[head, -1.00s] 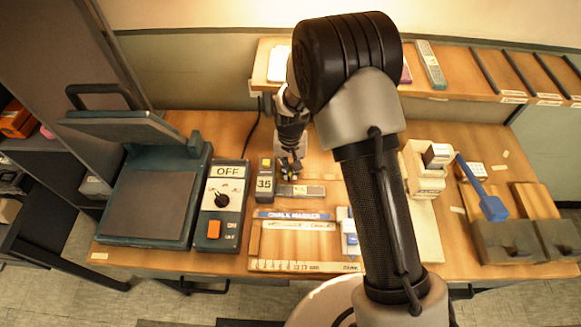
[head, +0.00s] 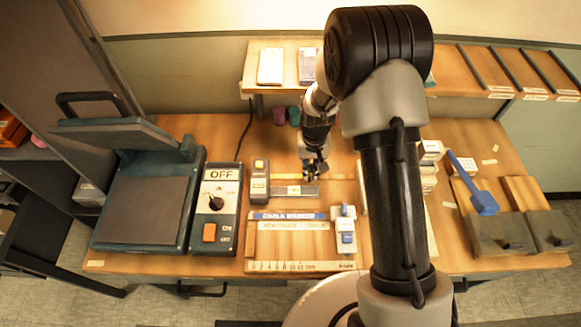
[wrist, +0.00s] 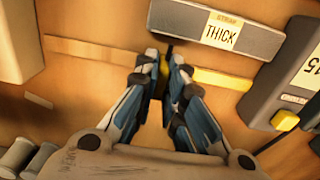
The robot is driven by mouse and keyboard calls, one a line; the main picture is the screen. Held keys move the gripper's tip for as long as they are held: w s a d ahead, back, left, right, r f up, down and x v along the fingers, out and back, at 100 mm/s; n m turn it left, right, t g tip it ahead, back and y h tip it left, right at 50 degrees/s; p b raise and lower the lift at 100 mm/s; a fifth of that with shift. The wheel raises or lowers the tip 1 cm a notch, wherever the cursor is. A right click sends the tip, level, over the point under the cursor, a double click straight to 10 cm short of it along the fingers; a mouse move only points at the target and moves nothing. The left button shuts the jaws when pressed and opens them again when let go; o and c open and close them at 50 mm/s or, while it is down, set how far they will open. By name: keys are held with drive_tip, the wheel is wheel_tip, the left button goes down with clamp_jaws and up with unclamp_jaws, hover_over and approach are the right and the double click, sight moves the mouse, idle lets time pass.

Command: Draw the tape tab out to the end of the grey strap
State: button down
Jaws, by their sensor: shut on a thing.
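The dark tape case (head: 260,180) stands left of the grey strap (head: 292,191). In the wrist view the case (wrist: 277,90) is at the right, with a yellow button. A thin yellow tape (wrist: 222,80) runs from it toward my gripper (wrist: 164,78). My gripper is shut on the small yellow tab (wrist: 163,68), mostly hidden between the fingers. The strap (wrist: 190,22), labelled THICK, lies parallel to the tape. My gripper is near the strap's end away from the case, just short of it in the wrist view. In the head view my gripper (head: 314,175) is near the strap's right end.
A pale strip (wrist: 90,48) continues on the table beyond my fingers. In front of the strap is a wooden board with a ruler edge (head: 300,267). A panel marked OFF (head: 217,208) and a press (head: 145,210) stand left. A shelf (head: 262,92) runs behind.

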sight(320, 176)
drive_tip(key=shift+d, duration=1.6)
drive_tip(key=c, duration=1.7)
unclamp_jaws()
drive_tip(key=shift+r, duration=0.1)
wheel_tip(320, 176, up, 12)
drive_tip(key=shift+f, duration=0.1)
